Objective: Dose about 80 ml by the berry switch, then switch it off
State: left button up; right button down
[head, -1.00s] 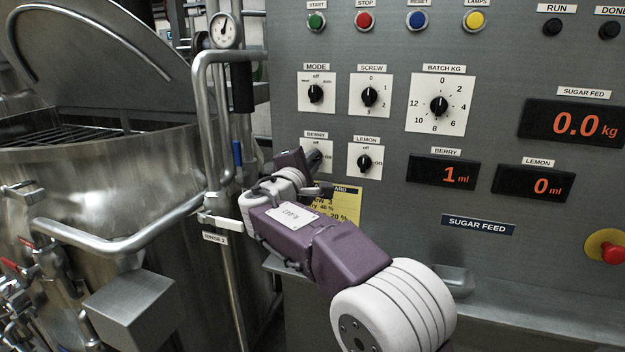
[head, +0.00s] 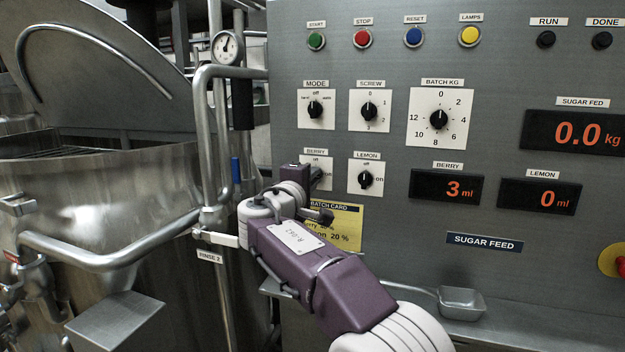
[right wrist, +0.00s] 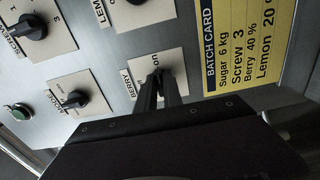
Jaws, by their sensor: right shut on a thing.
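The berry switch (head: 326,163) sits on a white plate on the grey panel, left of the lemon switch (head: 365,180). My right gripper (head: 314,176) is at the berry switch and hides most of its knob. In the right wrist view, the two dark fingers (right wrist: 160,88) are shut on the berry knob, beside the word "on" on its plate (right wrist: 174,62). The knob's pointer is hidden by the fingers. The berry display (head: 446,187) reads 3 ml. The lemon display (head: 538,196) reads 0 ml. My left gripper is not in view.
The batch card (head: 345,222) is just below the switches, partly behind my right arm. The mode (head: 315,109) and screw (head: 369,111) knobs are above. A pipe (head: 205,130) and steel vessel (head: 110,190) stand to the left.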

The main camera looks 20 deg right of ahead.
jog(key=c, duration=1.5)
grip_release()
jog(key=b+v, duration=0.1)
jog(key=v, duration=0.8)
